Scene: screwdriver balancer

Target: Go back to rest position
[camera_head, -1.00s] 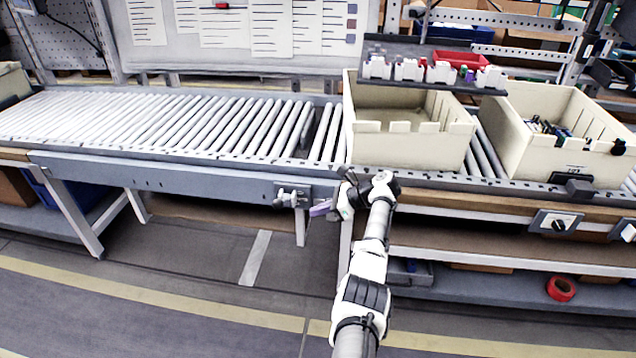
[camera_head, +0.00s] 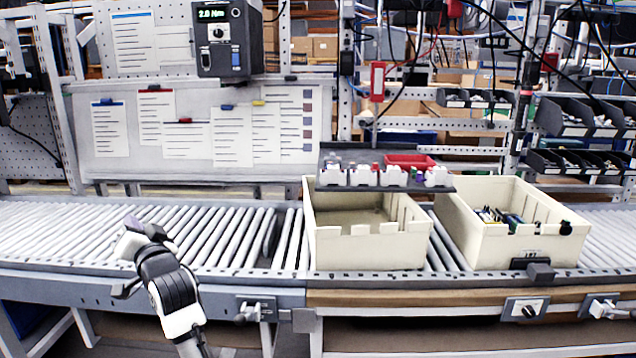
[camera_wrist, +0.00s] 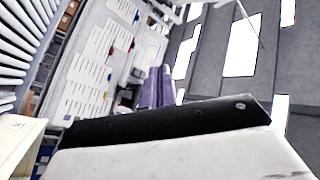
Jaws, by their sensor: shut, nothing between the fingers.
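My gripper shows in the wrist view as purple fingers (camera_wrist: 157,88) beyond the black and white wrist housing. The fingers are together with nothing seen between them. In the head view my white and black arm rises from the bottom left, in front of and partly over the roller conveyor (camera_head: 215,235). The fingers cannot be made out clearly there.
An empty-looking beige bin (camera_head: 370,250) sits on the conveyor right of my arm. A second beige bin (camera_head: 500,250) beside it holds dark parts. A small shelf (camera_head: 330,185) with white holders and a red tray (camera_head: 410,160) stands behind. A torque display unit (camera_head: 222,40) hangs above.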

